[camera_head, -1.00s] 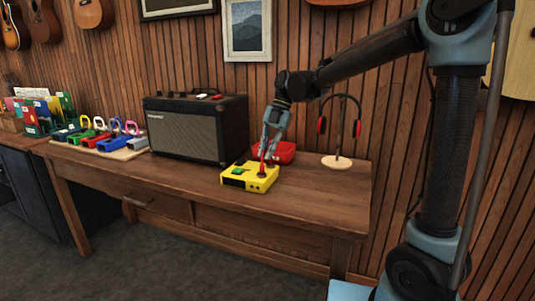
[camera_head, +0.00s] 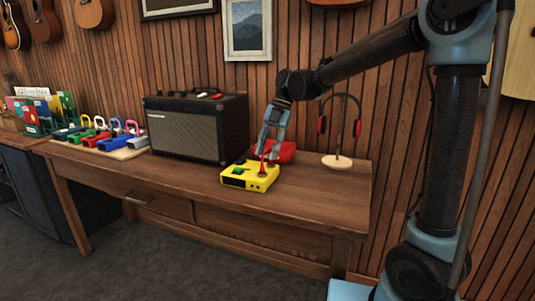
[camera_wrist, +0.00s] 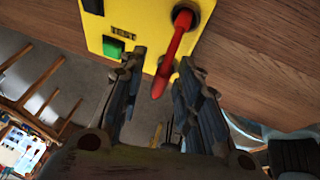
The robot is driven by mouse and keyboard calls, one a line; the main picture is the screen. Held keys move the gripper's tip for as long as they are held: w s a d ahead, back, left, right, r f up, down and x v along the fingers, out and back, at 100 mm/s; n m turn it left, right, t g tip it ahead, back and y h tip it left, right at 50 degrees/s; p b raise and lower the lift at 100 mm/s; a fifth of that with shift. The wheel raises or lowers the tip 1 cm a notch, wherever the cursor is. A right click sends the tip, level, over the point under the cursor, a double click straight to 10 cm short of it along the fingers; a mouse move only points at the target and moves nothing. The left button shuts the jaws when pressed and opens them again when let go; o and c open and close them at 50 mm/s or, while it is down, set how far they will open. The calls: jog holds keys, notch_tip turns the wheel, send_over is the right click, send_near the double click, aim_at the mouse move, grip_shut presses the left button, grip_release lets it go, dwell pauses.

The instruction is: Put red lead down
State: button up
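The yellow box (camera_head: 250,177) with a green button (camera_head: 238,171) sits on the wooden table. The red lead (camera_head: 262,170) stands out of a dark socket on the box's top. In the wrist view the red lead (camera_wrist: 175,52) points from its socket toward the gap between my fingers. My gripper (camera_head: 268,153) is over the box, at the lead. In the wrist view my gripper (camera_wrist: 163,70) is open, with a finger on each side of the lead's free end and gaps visible. Whether a finger touches the lead cannot be told.
A red tray (camera_head: 287,152) stands just behind the box. A headphone stand (camera_head: 337,161) is to the right and a black amplifier (camera_head: 183,130) to the left. The table's front right is clear.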

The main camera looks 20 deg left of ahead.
jog(key=v, duration=1.1)
jog(key=shift+r, duration=0.2)
jog(key=shift+w, duration=0.1)
